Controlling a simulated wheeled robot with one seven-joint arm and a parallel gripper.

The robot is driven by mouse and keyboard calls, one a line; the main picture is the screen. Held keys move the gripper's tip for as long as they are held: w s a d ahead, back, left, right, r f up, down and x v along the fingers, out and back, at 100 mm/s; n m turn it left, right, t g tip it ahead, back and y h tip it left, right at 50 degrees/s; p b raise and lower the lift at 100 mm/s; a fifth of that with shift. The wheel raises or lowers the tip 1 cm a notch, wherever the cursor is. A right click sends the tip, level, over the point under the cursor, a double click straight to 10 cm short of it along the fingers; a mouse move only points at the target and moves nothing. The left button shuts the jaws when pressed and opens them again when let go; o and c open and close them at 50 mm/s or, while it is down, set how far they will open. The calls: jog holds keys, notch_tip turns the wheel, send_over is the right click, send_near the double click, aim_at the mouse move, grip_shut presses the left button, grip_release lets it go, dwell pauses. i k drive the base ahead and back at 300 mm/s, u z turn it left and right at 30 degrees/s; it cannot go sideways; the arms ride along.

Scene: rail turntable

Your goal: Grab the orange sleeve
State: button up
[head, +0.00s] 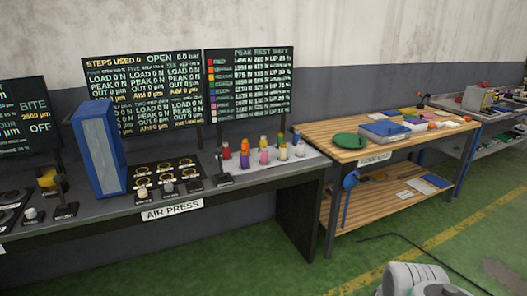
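A group of small coloured sleeves stands on a pale sheet on the grey air press bench. An orange one (245,146) appears near the left of the group, just behind a purple one (243,161). They are too small to tell their exact shapes or whether orange also shows elsewhere in the group. A red one (226,152) stands to the left, and pink (264,156) and yellow (282,153) ones to the right. My gripper is not in view. A pale grey rounded part, probably of my arm, shows at the bottom right, well away from the sleeves.
A tall blue block (98,150) and several gauge-like fixtures stand left on the bench. Dark display boards (250,82) rise behind. A wooden workbench (335,127) with a green plate (350,141) and trays stands right. Green floor (300,275) in front looks mostly clear; a black cable lies right.

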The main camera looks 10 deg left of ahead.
aim_at(245, 143)
jog(key=u, duration=0.15)
jog(key=i, duration=1.7)
jog(key=u, duration=0.9)
jog(key=i, duration=1.1)
jog(key=u, duration=1.6)
jog(key=i, duration=0.45)
jog(key=u, duration=0.45)
